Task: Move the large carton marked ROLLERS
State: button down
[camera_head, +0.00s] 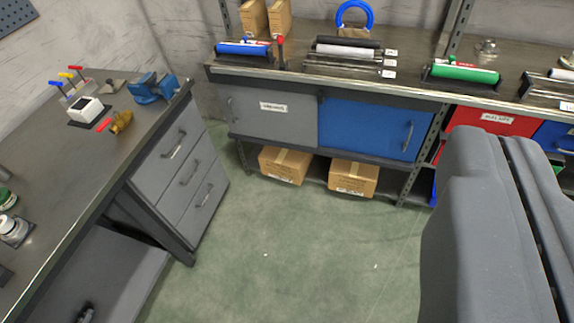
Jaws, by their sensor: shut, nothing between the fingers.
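Two brown taped cartons sit on the low shelf beneath the cabinet, a left one (284,165) and a right one (353,178). Their small markings are too small to read, so I cannot tell which, if either, says ROLLERS. Two narrower tan boxes, a left one (253,18) and a right one (280,17), stand upright at the back of the worktop above. My gripper (507,140) fills the right edge as a large dark grey shape. Its fingers are shut and empty, well apart from the cartons, and it hides part of the right side.
A grey cabinet door (272,110) and a blue one (370,128) are above the cartons. Rollers and rods lie on that worktop (400,88). A workbench with grey drawers (185,170) and a blue vise (153,88) stands left. The green floor (290,250) between is clear.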

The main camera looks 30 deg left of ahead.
aim_at(292, 166)
jog(key=i, duration=1.65)
jog(key=u, duration=0.8)
